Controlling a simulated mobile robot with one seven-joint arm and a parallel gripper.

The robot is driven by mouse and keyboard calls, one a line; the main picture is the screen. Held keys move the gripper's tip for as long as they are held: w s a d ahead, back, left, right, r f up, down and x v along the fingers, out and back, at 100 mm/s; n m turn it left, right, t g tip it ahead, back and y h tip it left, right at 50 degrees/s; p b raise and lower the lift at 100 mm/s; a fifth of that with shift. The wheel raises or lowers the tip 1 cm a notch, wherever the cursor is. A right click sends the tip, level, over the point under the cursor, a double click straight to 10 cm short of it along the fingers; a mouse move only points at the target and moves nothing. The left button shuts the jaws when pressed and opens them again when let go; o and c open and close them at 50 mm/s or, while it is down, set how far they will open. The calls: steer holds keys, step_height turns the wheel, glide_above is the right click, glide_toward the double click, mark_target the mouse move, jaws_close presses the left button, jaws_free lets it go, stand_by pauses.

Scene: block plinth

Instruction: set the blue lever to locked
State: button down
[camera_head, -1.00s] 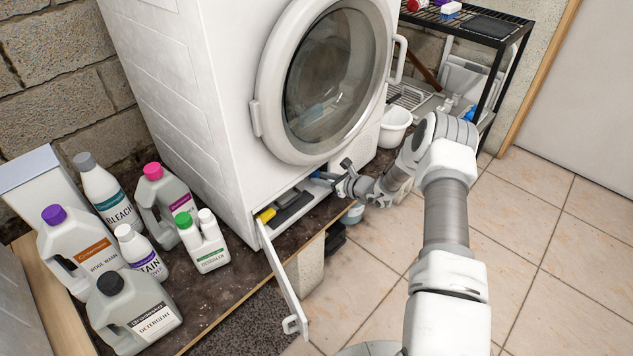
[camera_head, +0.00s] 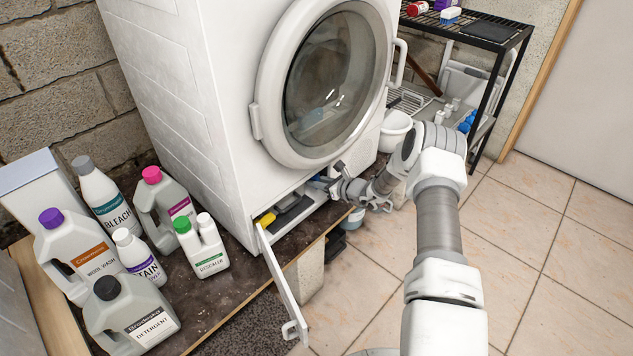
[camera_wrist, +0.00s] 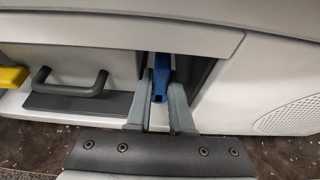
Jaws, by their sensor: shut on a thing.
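The blue lever (camera_wrist: 160,76) is in the right part of the low open compartment at the foot of the white washing machine. In the wrist view it points toward me, and its near end lies between the two fingers of my gripper (camera_wrist: 160,100). My gripper is shut on it. In the head view my gripper (camera_head: 330,181) reaches into the compartment from the right. There it hides most of the lever, and the lever's position is hard to read.
Left of the lever are a dark flap with a grey handle (camera_wrist: 68,90) and a yellow part (camera_wrist: 12,77). The open white compartment door (camera_head: 283,285) juts forward. Several bottles, including a detergent bottle (camera_head: 130,318), stand at left.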

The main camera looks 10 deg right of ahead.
steer(key=n, duration=0.1)
steer(key=n+h, duration=0.1)
steer(key=t, duration=0.1)
steer(key=shift+s+a+f+n+h, duration=0.1)
steer(key=shift+s+a+n+h, duration=0.2)
steer(key=shift+n, duration=0.1)
steer(key=n+t, duration=0.1)
steer(key=n+t+h, duration=0.1)
steer(key=n, duration=0.1)
steer(key=shift+s+a+f, duration=0.1)
steer(key=shift+a+f, duration=0.1)
steer(key=n+t, duration=0.1)
steer(key=n, duration=0.1)
steer(key=n+h, duration=0.1)
steer(key=n, duration=0.1)
steer(key=shift+s+a+f+t, duration=0.1)
steer(key=shift+s+f+t, duration=0.05)
steer(key=shift+f+t, duration=0.25)
steer(key=shift+f+n+t, duration=0.15)
steer(key=shift+n+t, duration=0.55)
steer(key=shift+n, duration=0.8)
steer(key=c, duration=1.1)
jaws_free()
